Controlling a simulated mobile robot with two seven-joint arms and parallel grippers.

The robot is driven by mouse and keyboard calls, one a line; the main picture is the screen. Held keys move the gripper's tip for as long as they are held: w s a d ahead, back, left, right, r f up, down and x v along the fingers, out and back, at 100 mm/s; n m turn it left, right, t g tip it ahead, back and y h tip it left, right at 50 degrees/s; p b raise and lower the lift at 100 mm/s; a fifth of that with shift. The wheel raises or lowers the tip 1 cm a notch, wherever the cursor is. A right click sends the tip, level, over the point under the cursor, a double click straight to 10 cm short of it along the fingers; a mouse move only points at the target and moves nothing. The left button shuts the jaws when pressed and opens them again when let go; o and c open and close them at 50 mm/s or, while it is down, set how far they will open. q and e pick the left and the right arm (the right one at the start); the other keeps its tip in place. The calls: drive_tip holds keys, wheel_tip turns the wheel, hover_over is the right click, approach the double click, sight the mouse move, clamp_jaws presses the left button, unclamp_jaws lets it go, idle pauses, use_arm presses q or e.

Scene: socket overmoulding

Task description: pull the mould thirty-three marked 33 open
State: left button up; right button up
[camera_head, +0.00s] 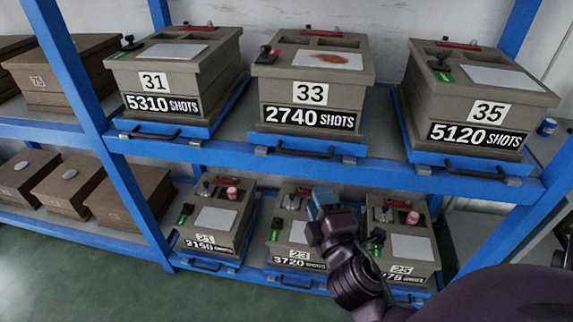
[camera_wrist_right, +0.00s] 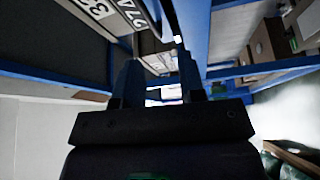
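The mould marked 33 (camera_head: 277,89) is a grey box with a 2740 SHOTS plate, sitting in the middle of the upper shelf. Its white top plate (camera_head: 300,59) bears a reddish-brown stain. It rests on a blue tray with a dark bar handle (camera_head: 305,152) at the front. Part of its 33 label (camera_wrist_right: 98,8) shows sideways at the upper left in the right wrist view. My right gripper (camera_head: 320,203) is below that handle, in front of the lower moulds, apart from it. Its fingers (camera_wrist_right: 158,78) stand apart with nothing between them. My left gripper is not in view.
Mould 31 (camera_head: 118,82) stands left and mould 35 (camera_head: 425,100) right on the upper shelf, each on a handled blue tray. Moulds 21 (camera_head: 225,241), 23 (camera_head: 276,248) and 25 (camera_head: 425,267) stand below. A blue rack post (camera_head: 75,85) rises at left. The green floor (camera_head: 70,275) is clear.

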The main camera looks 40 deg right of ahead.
sight(301, 152)
drive_tip(key=shift+n+h, duration=0.8)
drive_tip(key=x, duration=0.4)
drive_tip(key=p+x, duration=0.1)
drive_tip(key=x, duration=0.3)
drive_tip(key=a+p+x, duration=0.1)
drive_tip(key=x, duration=0.3)
drive_tip(key=shift+w+d+r, duration=0.2)
drive_tip(key=shift+w+r, duration=0.25)
drive_tip(key=shift+w, duration=0.05)
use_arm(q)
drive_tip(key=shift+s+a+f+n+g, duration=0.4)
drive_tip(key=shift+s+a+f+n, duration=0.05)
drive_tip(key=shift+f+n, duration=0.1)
use_arm(e)
drive_tip(key=shift+c, duration=0.5)
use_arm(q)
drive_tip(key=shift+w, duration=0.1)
use_arm(e)
clamp_jaws()
